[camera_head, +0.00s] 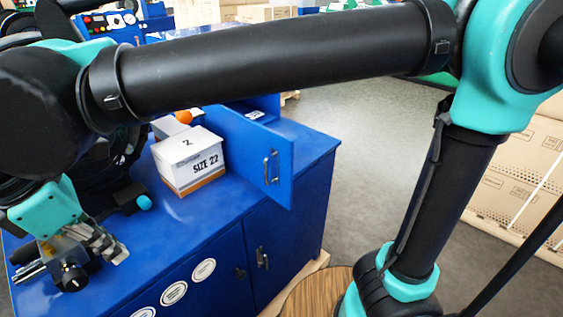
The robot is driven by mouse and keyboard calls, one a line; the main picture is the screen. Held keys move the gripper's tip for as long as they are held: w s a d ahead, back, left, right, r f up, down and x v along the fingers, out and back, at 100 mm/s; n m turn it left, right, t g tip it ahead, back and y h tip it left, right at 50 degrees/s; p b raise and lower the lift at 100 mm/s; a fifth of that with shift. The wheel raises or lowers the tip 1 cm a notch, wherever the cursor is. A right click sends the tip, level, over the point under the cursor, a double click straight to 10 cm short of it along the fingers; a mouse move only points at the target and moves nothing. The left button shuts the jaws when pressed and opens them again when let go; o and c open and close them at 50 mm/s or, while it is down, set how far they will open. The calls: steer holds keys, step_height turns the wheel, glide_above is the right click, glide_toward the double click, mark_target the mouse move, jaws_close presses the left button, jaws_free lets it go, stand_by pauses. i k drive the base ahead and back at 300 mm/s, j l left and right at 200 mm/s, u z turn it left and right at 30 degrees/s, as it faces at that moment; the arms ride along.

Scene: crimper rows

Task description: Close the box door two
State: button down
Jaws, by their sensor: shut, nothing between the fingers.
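A blue door panel (248,152) with a metal handle (270,168) stands upright and swung open above the blue workbench (200,212). The blue box part (262,104) that it seems to belong to is mostly hidden behind my arm. A white carton (190,160) marked "2" and "SIZE 22" stands on the bench just left of the door. My gripper (112,252) seems to be the metal end below the teal wrist at the lower left, over the bench. It is shut and empty, apart from the door, with the carton between them.
An orange round thing (183,117) shows behind the carton. Bench cabinet doors with a handle (262,257) and white round labels (204,270) face the front. Stacked cardboard boxes (520,165) stand at the right. Grey floor (350,140) is clear between the bench and those boxes.

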mark_target(263, 156)
steer(key=i+l, duration=0.8)
steer(key=l, duration=0.15)
